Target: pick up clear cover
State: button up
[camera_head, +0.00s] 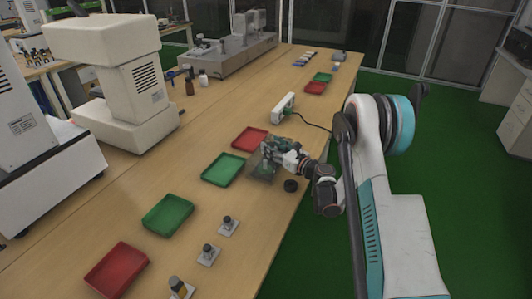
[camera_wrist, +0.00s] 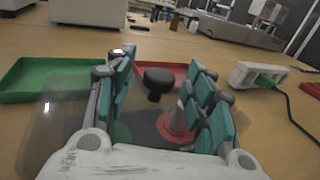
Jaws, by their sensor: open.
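The clear cover (camera_head: 261,172) is a see-through, greyish box on the wooden table, near the right edge. In the wrist view its clear side (camera_wrist: 62,118) shows at left, and its black round knob (camera_wrist: 158,80) stands up between my fingers. My gripper (camera_head: 272,148) is over the cover. In the wrist view my gripper (camera_wrist: 160,85) is open, with teal finger pads to the left and right of the knob. I see no clear contact with the knob. A reddish cone-like object with a pale top (camera_wrist: 176,122) shows between the fingers, apparently through the cover.
A green tray (camera_head: 222,169) and a red tray (camera_head: 249,139) lie close left of and behind the cover. A white power strip (camera_head: 284,107) with a cable lies farther back. A small black round object (camera_head: 290,186) sits near the table edge. Small knobbed devices (camera_head: 228,226) stand in front.

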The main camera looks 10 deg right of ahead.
jog(key=shift+s, duration=0.1)
grip_shut()
jog(key=shift+r, duration=0.1)
